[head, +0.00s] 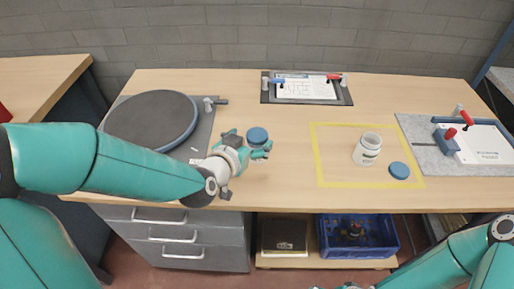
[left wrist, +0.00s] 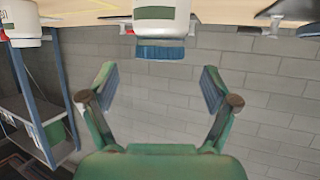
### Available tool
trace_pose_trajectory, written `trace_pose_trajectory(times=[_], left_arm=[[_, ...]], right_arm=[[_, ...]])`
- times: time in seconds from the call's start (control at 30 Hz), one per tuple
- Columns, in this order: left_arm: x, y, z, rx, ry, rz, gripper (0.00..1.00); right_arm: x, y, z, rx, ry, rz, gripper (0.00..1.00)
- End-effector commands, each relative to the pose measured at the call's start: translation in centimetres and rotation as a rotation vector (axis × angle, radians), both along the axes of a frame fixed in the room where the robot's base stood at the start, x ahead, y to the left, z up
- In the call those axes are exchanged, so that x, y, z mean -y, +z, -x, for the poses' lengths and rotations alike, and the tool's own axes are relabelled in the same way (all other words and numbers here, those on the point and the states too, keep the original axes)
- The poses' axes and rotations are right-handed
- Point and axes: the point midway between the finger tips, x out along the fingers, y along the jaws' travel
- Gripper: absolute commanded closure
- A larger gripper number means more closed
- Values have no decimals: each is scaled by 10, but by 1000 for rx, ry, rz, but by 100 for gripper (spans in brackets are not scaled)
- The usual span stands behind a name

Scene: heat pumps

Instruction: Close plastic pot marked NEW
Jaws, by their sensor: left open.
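A white pot (head: 366,151) stands upright and without a lid inside a yellow taped square; the print on it is too small to read. A blue lid (head: 399,170) lies on the table to its right. A second pot, topped by a blue lid (head: 257,134), stands left of the square; its white body with a green label (left wrist: 162,14) shows upside down in the left wrist view. My left gripper (head: 264,150) is open and empty, close to this pot, which lies ahead between its fingers. Only a sliver of my right gripper (head: 348,286) shows at the bottom edge.
A round dark plate (head: 152,121) on a grey base is at the left. A clamped board (head: 306,88) is at the back, and another (head: 470,143) at the right. A blue crate (head: 358,236) is below the table. The table's middle front is clear.

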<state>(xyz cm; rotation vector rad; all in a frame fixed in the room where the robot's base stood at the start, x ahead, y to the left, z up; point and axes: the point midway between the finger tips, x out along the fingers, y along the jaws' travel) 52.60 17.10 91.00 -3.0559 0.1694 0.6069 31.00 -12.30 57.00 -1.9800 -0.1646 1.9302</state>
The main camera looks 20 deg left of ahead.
Motion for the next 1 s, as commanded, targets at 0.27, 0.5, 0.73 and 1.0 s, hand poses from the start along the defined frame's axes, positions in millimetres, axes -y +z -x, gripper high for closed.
trace_pose_trajectory(times=[0.27,0.5,0.73,1.0], left_arm=[[2,-15,-14,-5,0,-1,13],[5,-28,-40,-2,-1,1,13],[5,-30,-44,-1,0,1,13],[6,-30,-43,-1,-1,0,28]], right_arm=[[0,0,0,0,0,0,0],[0,3,0,0,0,0,0],[0,3,0,0,0,0,0],[0,3,0,0,0,0,0]])
